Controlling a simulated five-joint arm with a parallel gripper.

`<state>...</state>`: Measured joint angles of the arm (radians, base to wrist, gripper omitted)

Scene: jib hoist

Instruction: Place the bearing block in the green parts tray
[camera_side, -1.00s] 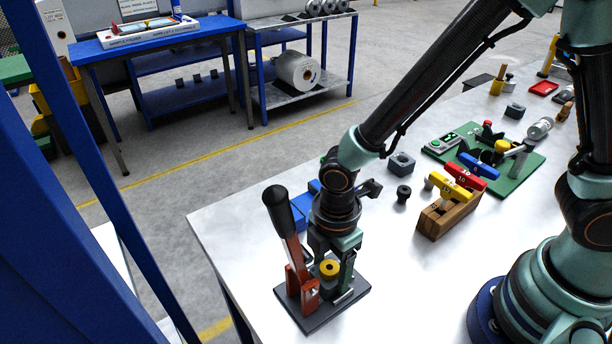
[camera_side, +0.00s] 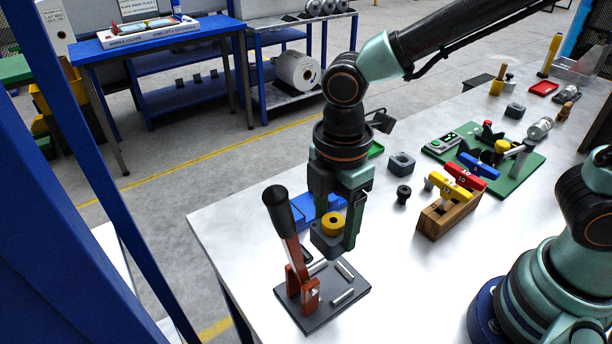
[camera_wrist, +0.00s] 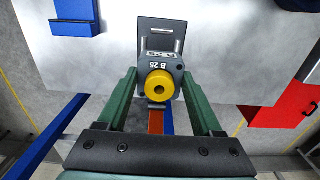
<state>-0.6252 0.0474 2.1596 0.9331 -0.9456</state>
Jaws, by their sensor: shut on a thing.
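The bearing block (camera_side: 327,241) is a dark grey block with a yellow ring on it. It is held between the fingers of my gripper (camera_side: 335,235), raised above the dark base plate (camera_side: 345,296) of the red lever fixture. In the wrist view the block (camera_wrist: 160,70), marked B 25, sits between the two green fingers (camera_wrist: 160,92), which are shut on it. A small green edge (camera_side: 376,149) shows behind my wrist in the side view. It may be the green parts tray, mostly hidden.
The fixture's red lever (camera_side: 288,233) with a black handle stands just left of the block. A blue bin (camera_side: 312,205) is behind my gripper. A grey block (camera_side: 402,163), a black knob (camera_side: 403,194) and a wooden rack (camera_side: 448,215) stand to the right. The front table area is clear.

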